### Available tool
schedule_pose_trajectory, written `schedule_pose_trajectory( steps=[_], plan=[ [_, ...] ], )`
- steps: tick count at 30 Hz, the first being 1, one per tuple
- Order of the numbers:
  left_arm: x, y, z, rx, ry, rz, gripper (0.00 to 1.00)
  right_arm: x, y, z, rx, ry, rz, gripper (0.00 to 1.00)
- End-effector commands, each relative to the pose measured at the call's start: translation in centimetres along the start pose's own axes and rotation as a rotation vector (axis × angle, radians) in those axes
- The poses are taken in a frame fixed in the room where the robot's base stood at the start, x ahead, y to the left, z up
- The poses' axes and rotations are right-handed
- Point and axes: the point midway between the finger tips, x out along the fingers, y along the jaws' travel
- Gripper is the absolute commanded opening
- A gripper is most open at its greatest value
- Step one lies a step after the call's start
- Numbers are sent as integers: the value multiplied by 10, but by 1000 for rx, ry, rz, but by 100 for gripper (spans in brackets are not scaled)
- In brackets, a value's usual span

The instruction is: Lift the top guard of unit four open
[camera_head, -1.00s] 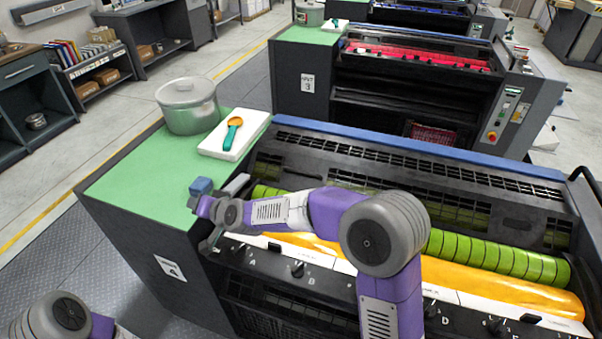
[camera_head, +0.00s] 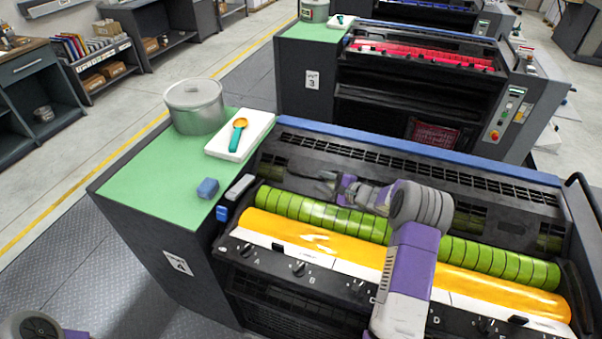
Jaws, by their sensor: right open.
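Unit four (camera_head: 178,262) is the nearest press, with a "4" label on its dark left side. Its black slotted top guard (camera_head: 300,163) runs lengthwise between the blue rear rail and the rollers. I cannot tell its exact tilt. Below it the green segmented roller (camera_head: 300,207) and glossy yellow roller (camera_head: 290,232) are uncovered. My right gripper (camera_head: 326,183) is open and empty, above or close against the guard's left half, pointing left. Contact is unclear. My right forearm hides part of the guard and rollers. Only a link of my left arm shows at bottom left.
Unit three (camera_head: 390,75) stands behind. Front knobs (camera_head: 299,268) line unit four. Floor at left is clear.

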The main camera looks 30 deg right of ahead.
Motion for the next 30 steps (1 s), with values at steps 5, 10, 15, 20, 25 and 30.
schedule_pose_trajectory(
  steps=[5,10,15,20,25,30],
  plan=[
    [-2,1,0,0,0,0,0,21,-1,0,3,-3,-6,42],
    [-3,1,0,0,0,0,0,49,0,0,3,-2,-4,42],
    [-4,2,0,0,0,0,0,68,0,-1,3,0,-4,42],
    [-4,2,0,0,0,0,0,73,-1,-1,4,1,-4,42],
    [-4,2,0,0,0,0,0,73,-1,-1,4,1,-4,42],
    [-4,2,0,0,0,0,0,73,-1,-1,3,1,-4,21]
  ],
)
